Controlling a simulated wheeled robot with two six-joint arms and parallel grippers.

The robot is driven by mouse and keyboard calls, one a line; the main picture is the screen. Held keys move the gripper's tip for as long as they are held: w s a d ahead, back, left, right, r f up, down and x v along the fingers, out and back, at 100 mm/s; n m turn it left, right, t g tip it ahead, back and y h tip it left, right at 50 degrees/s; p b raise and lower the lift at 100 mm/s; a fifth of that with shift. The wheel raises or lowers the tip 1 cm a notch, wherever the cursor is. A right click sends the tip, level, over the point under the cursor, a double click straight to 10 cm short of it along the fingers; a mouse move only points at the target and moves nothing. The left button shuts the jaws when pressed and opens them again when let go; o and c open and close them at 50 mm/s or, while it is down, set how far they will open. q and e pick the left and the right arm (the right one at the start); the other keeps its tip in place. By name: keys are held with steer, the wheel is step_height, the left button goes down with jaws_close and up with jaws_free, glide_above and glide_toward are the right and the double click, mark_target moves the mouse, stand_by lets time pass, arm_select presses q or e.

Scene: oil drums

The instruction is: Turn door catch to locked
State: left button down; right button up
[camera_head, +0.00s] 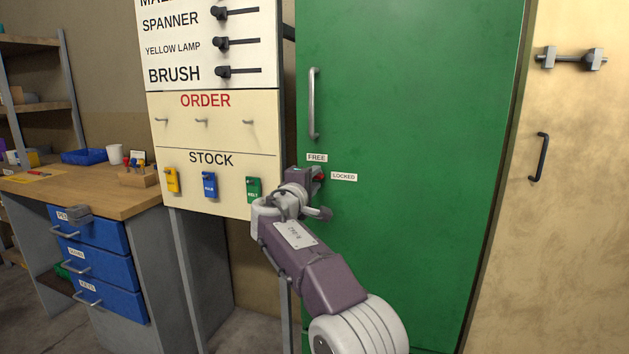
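The green door (420,120) fills the middle of the head view. It has a FREE label (317,158) and, lower to the right, a LOCKED label (344,177). The red door catch (319,178) shows only as a small patch between these labels. My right gripper (317,175) is at the catch, and its body hides most of it. I cannot tell whether the fingers are closed on the catch or just beside it, nor which way the catch points. My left gripper is not in view.
A vertical handle (313,103) sits on the door above the catch. Left of the door is a board (215,130) with hooks and coloured stock tags. Farther left stands a workbench (110,195) with blue drawers. A tan panel (570,200) is on the right.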

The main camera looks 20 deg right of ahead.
steer(key=b+v, duration=0.1)
steer(key=v, duration=0.7)
steer(key=shift+s, duration=0.15)
steer(key=shift+a, duration=0.1)
